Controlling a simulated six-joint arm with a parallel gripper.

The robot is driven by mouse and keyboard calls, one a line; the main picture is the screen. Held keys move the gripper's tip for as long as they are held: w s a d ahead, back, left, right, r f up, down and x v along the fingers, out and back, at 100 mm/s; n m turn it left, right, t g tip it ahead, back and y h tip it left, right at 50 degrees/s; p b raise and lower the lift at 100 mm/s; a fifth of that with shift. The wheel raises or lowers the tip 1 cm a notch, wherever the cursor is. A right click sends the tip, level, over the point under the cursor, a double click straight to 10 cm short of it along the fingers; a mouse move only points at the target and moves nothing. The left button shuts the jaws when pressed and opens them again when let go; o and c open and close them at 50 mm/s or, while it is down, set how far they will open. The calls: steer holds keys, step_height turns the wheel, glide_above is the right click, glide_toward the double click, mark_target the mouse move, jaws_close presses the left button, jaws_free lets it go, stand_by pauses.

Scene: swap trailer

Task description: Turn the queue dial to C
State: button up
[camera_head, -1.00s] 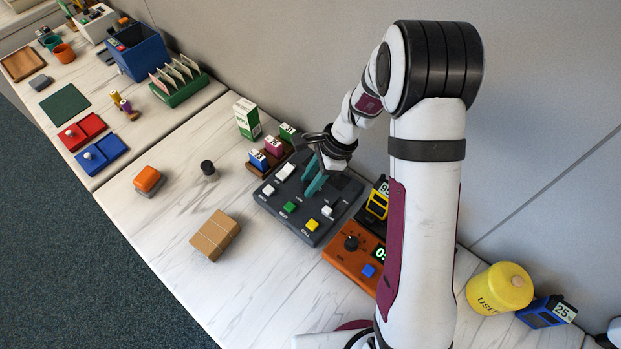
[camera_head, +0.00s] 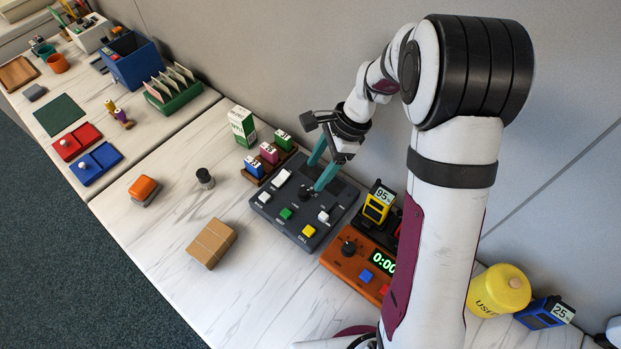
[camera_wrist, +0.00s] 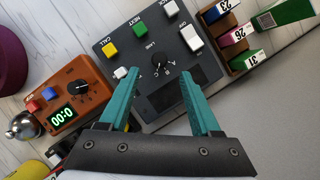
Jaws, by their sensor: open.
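The queue dial is a small black knob (camera_head: 305,194) on a dark grey panel (camera_head: 282,214) with push buttons. In the wrist view the dial (camera_wrist: 160,60) sits below the word LANE, with small letters along its lower side. I cannot tell surely which letter its pointer faces. My gripper (camera_head: 315,177) is open, its two teal fingers spread above the panel beside the dial. In the wrist view my gripper (camera_wrist: 158,74) has one fingertip on each side of the dial, apart from it. Nothing is between the fingers.
The panel carries white, green (camera_head: 286,213) and yellow (camera_head: 308,230) buttons near the dial. An orange timer (camera_head: 348,264) with its own black knob stands to the right. Numbered stamps in a wooden rack (camera_head: 252,178) stand behind left. A brown box (camera_head: 212,243) lies in front left.

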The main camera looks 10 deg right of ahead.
steer(key=shift+d+r, duration=0.1)
steer(key=shift+r, duration=0.3)
step_height(320, 180, up, 5)
steer(key=m, duration=0.1)
glide_toward(304, 191)
steer(key=f, duration=0.2)
steer(key=shift+t, duration=0.3)
steer(key=x, duration=0.7)
steer(key=shift+s+a+r, duration=0.15)
steer(key=shift+s+a, duration=0.1)
jaws_close()
